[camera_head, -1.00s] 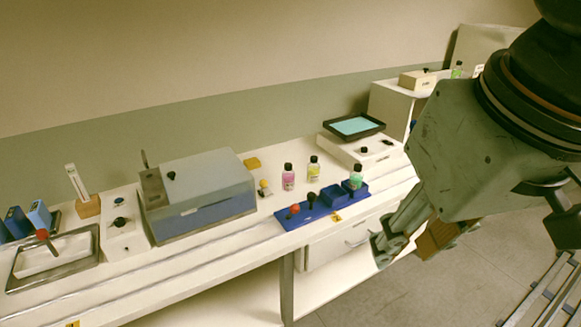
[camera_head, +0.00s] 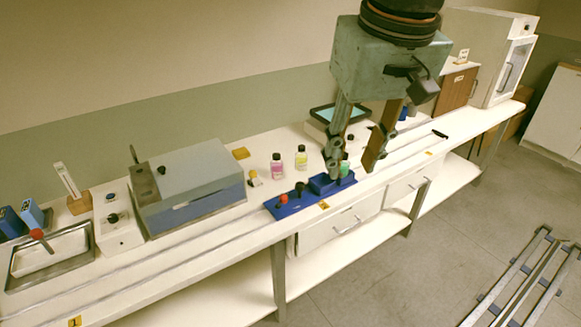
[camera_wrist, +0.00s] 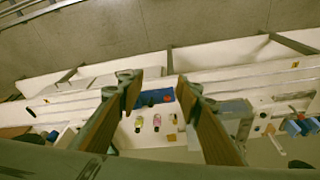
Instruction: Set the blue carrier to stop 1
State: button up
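The blue carrier (camera_head: 290,208) sits on the bench rail, right of the grey machine. A yellow label reading 1 (camera_head: 75,322) is at the bench's front left edge.
Pink (camera_head: 277,167) and yellow (camera_head: 301,158) bottles stand behind the carrier. The grey machine (camera_head: 190,185) stands left of them, behind the rail. Another yellow label (camera_head: 323,205) is by the carrier. The rail (camera_head: 150,279) left of the carrier looks clear.

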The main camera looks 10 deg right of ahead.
jog(key=w+p, duration=0.4)
jog(key=w, duration=0.9)
jog(key=n+g+p, duration=0.1)
jog(key=g+p, duration=0.2)
jog(key=p, duration=0.6)
send_over(300, 183)
notch_tip(300, 183, down, 22)
jog(key=shift+r, duration=0.15)
jog(key=shift+s, duration=0.1)
jog(key=shift+f+p, duration=0.35)
jog(key=shift+f, duration=6.55)
